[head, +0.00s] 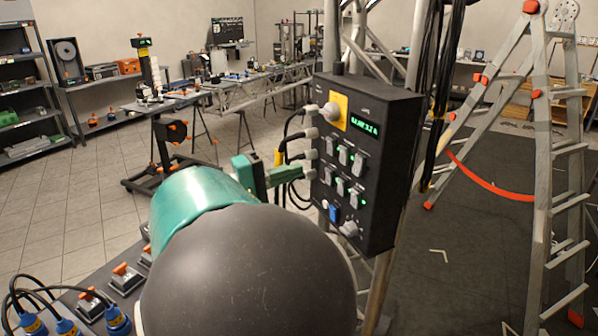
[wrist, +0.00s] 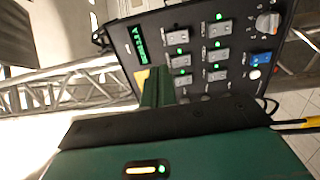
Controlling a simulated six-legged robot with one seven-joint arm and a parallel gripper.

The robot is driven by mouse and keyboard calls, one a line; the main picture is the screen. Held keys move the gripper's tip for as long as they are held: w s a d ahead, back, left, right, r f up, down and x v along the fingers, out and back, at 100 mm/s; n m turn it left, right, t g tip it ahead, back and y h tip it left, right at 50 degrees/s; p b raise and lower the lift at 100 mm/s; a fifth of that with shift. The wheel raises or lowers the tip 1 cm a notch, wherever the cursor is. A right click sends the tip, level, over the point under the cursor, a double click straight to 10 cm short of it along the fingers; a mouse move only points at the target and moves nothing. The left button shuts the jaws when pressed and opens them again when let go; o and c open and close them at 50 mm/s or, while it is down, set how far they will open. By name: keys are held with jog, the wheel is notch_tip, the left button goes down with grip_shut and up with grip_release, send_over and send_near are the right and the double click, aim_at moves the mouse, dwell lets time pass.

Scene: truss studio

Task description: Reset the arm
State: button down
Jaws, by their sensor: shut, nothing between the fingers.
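My arm, with a dark rounded link and a green link, reaches forward from the bottom of the head view. My gripper (head: 298,174) is at the left side of a black control box (head: 375,215), its fingers pointing at it. I cannot tell whether they touch it. In the wrist view the green fingers of my gripper (wrist: 157,88) are together and empty, in front of the box's face (wrist: 205,70). The box has a green display, a grey knob on a yellow plate, several switches with green lights, and a blue switch (head: 333,213).
Black cables (head: 292,137) plug into the box's left side, close to my gripper. A metal truss (head: 378,290) stands behind the box. A stepladder (head: 550,170) is at right. Plugs and orange-handled switches (head: 122,280) lie at lower left. Tiled floor (head: 60,215) is open at left.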

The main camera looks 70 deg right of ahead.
dwell(0.5)
jog(key=w+a+f+n+t+y, duration=0.25)
jog(key=a+f+t, duration=0.3)
jog(key=a, duration=0.35)
jog(key=w+a+f+n+t+y, duration=0.2)
jog(key=w+a+f+t+y, duration=0.25)
jog(key=a, duration=0.45)
jog(key=w+a+f+n+t+y, duration=0.1)
jog(key=a+f+t+y, duration=0.1)
jog(key=a, duration=0.8)
jog(key=w+a+f+n+t+y, duration=0.1)
jog(key=a+t+y, duration=0.4)
jog(key=a, duration=0.5)
jog(key=shift+w+a+f+n+t, duration=0.3)
jog(key=shift+f+n, duration=0.1)
jog(key=shift+n, duration=0.35)
jog(key=shift+d, duration=0.15)
